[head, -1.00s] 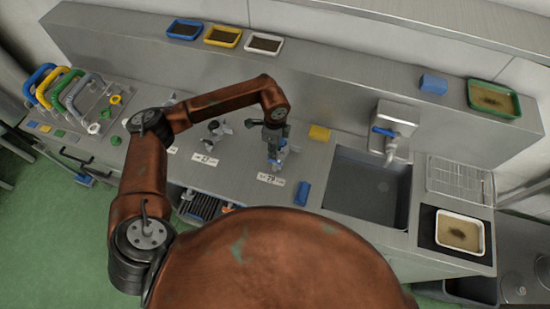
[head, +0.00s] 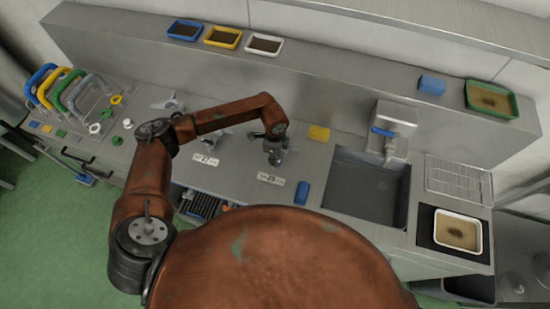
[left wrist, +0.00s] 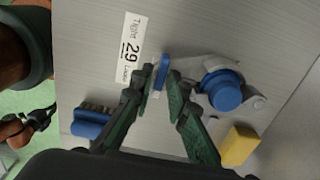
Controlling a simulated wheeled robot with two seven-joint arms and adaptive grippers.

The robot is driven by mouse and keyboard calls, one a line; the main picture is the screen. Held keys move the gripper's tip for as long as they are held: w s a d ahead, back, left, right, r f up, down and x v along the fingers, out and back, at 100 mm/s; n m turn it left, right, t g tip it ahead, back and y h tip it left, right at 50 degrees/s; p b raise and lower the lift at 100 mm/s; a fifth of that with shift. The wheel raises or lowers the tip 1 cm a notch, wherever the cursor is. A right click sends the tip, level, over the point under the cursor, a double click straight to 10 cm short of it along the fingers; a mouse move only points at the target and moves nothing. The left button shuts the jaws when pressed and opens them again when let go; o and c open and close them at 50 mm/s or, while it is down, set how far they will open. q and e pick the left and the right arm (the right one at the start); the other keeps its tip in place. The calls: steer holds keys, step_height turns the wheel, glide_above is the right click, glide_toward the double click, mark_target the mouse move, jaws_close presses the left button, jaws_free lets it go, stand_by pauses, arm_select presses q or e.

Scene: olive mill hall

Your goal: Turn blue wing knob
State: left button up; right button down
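The blue wing knob shows in the left wrist view as a narrow upright blue wing (left wrist: 163,66) beside a label reading "Tight", "29" and a smaller word. A round blue cap (left wrist: 222,92) on a grey fitting sits right of it. My left gripper (left wrist: 161,80) points down at the counter, its two green fingers on either side of the wing. The fingers look apart, with narrow gaps to the wing; contact is not clear. In the head view my left gripper (head: 275,157) hides most of the knob. My right gripper is not in view.
A yellow sponge (head: 319,132) and a blue brush (head: 301,193) lie close to the gripper. A sink (head: 368,185) with a blue-handled tap (head: 383,131) is to the right. More fittings (head: 215,142) stand left, behind my arm.

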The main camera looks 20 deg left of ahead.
arm_select(q)
jaws_close()
